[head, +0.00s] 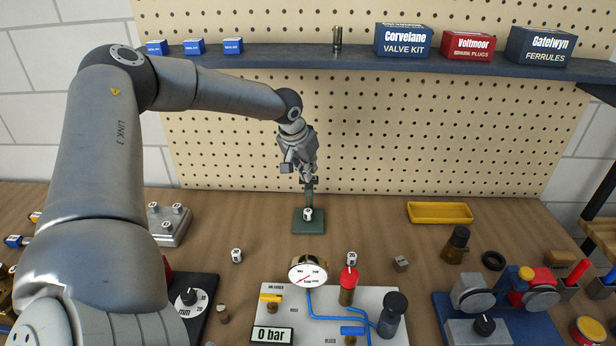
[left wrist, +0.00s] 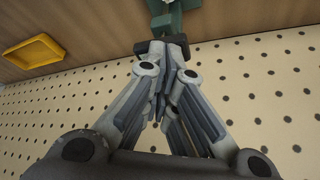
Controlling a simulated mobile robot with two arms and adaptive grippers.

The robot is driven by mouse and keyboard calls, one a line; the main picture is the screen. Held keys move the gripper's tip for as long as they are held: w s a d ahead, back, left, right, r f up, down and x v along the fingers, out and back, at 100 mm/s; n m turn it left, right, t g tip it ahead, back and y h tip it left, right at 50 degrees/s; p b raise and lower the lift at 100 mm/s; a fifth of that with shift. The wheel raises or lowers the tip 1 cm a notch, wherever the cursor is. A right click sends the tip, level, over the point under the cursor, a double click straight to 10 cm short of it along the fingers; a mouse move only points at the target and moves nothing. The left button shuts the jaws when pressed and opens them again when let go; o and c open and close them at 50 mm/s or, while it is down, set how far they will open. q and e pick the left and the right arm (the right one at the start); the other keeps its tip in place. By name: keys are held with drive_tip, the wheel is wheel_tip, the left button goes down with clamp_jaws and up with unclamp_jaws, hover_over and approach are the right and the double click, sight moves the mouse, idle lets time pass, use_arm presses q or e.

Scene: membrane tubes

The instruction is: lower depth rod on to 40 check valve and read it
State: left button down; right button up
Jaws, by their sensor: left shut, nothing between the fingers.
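A green stand (head: 297,228) with an upright post stands on the table below the shelf. A small white-topped valve (head: 308,214) sits on its base; I cannot read its number surely. My left gripper (head: 309,181) points down at the top of the post, its fingers together with nothing between them. In the left wrist view the closed fingers (left wrist: 165,46) meet at a dark piece beside the green stand (left wrist: 168,20). The fingers hide the depth rod, and no reading shows. My right gripper is in neither view.
Similar small valves stand loose (head: 237,255) (head: 352,259) and in a grey block (head: 172,238) at left. A panel (head: 385,297) with gauge, taps and "0 bar" display lies in front. A yellow tray (head: 440,213) lies at right. A shelf (head: 290,58) runs behind.

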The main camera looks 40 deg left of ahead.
use_arm(q)
drive_tip(key=shift+f+b, duration=0.5)
drive_tip(key=shift+f, duration=0.15)
drive_tip(key=shift+r+p, duration=1.95)
drive_tip(key=shift+r, duration=1.15)
drive_tip(key=shift+f, duration=0.1)
